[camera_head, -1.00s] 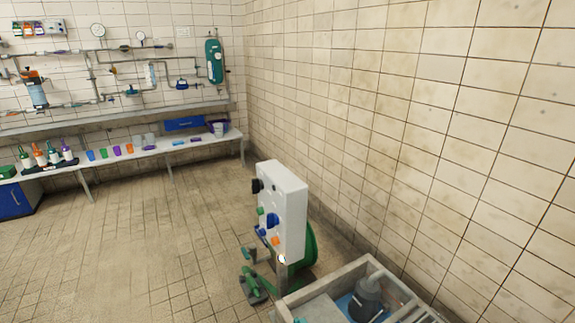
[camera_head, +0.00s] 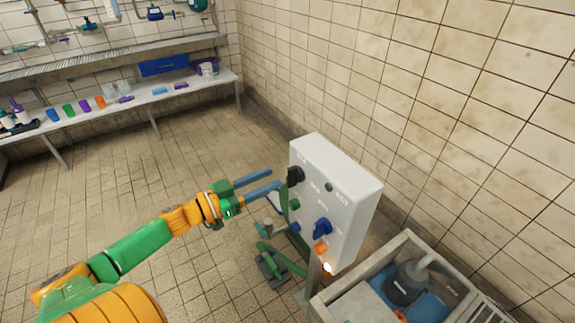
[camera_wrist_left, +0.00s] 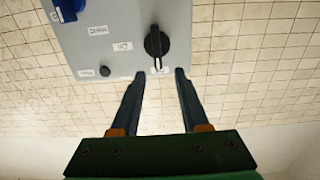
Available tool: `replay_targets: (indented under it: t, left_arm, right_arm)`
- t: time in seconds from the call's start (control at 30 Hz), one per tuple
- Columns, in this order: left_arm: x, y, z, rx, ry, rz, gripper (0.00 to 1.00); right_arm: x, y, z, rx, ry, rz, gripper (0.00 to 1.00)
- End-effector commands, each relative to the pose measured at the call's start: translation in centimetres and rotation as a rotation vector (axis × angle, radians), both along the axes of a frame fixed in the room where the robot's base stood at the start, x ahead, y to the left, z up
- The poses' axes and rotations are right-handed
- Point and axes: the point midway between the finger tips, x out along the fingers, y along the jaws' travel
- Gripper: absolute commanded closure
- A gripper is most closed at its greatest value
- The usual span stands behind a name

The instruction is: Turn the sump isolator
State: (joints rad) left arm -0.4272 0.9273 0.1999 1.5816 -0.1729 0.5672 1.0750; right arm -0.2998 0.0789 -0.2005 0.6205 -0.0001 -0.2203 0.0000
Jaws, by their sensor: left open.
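A pale grey control box (camera_head: 350,190) stands right of centre in the head view. A black rotary knob (camera_head: 295,175) is high on its face, and a blue rotary knob (camera_head: 322,229) is lower down. The labels are too small to tell which is the sump isolator. My left gripper (camera_head: 276,179) is open and empty, its blue fingers pointing at the black knob. In the left wrist view the black knob (camera_wrist_left: 157,42) lies just beyond and between the fingertips, apart from them. The blue knob (camera_wrist_left: 66,10) shows at the upper left. My right gripper is not in view.
An open sump pit (camera_head: 375,262) with a dark pump (camera_head: 407,283) lies in front of the box. A green foot-level fitting (camera_head: 275,262) stands below it. The tiled wall is close behind. A bench (camera_head: 145,105) with cups stands at the back left.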

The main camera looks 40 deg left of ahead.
Motion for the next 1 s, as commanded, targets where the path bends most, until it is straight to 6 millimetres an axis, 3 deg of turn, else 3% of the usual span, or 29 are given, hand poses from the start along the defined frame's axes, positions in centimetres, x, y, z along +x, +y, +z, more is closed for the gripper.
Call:
replay_targets:
  t: [0.1, 0.3, 0.67, 0.87, 1.0]
  left_arm:
    - [2.1, -0.9, 0.0, 0.001, -0.006, 0.0, 0.55]
    - [4.4, -1.8, 0.0, 0.002, -0.003, 0.002, 0.55]
    - [5.1, -2.1, 0.0, 0.003, 0.001, 0.002, 0.55]
    - [5.1, -2.1, 0.0, 0.003, 0.001, 0.002, 1.0]
    - [5.1, -2.1, -0.1, 0.003, 0.001, 0.002, 1.0]
  right_arm:
    - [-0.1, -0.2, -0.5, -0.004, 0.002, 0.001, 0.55]
    - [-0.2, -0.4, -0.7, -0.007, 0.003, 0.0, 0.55]
    - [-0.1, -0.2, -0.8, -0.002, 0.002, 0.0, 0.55]
    - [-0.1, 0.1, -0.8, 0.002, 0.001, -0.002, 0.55]
    - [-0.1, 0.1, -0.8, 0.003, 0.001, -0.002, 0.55]
